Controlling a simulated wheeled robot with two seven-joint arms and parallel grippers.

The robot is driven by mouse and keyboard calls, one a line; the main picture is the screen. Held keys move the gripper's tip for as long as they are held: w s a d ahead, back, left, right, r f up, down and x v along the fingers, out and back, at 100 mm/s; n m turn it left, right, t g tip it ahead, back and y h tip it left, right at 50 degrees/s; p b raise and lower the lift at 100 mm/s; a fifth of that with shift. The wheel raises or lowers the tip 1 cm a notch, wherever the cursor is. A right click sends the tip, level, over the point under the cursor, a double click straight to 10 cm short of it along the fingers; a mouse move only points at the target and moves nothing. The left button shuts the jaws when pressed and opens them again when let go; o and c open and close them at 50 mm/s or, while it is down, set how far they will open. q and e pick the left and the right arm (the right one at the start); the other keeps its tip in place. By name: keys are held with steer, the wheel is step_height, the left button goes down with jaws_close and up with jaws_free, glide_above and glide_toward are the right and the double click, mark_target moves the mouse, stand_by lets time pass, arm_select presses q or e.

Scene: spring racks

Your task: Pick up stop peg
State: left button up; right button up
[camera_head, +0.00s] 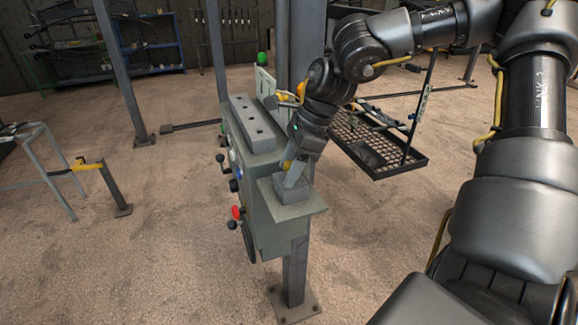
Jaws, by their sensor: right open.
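My right gripper (294,178) reaches down over a small grey ledge (312,207) on the near end of a grey-green machine (260,180). A grey block (290,191) sits on this ledge, right under the fingertips. The gripper is open, and its fingers are small and partly overlap in this view. I cannot make out the stop peg clearly; the fingers and wrist may hide it at the block. I cannot tell whether the fingers touch the block. My left gripper is out of view.
The machine has a red-knobbed lever (237,212) and a bar with holes (254,124) on top. A black mesh tray (375,145) stands behind to the right. A yellow-topped stand (88,166) is at left. Open floor lies between it and the machine.

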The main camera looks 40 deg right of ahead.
mark_target(291, 163)
steer(key=shift+s, duration=0.15)
steer(key=shift+s, duration=0.1)
steer(key=shift+c, duration=0.9)
steer(key=shift+d, duration=0.2)
steer(key=c, duration=0.5)
steer(key=shift+a, duration=0.15)
jaws_close()
steer(key=shift+r, duration=0.1)
steer(key=shift+w+r, duration=0.2)
steer(key=shift+r, duration=0.2)
step_height(291, 163, up, 17)
steer(key=b, duration=0.3)
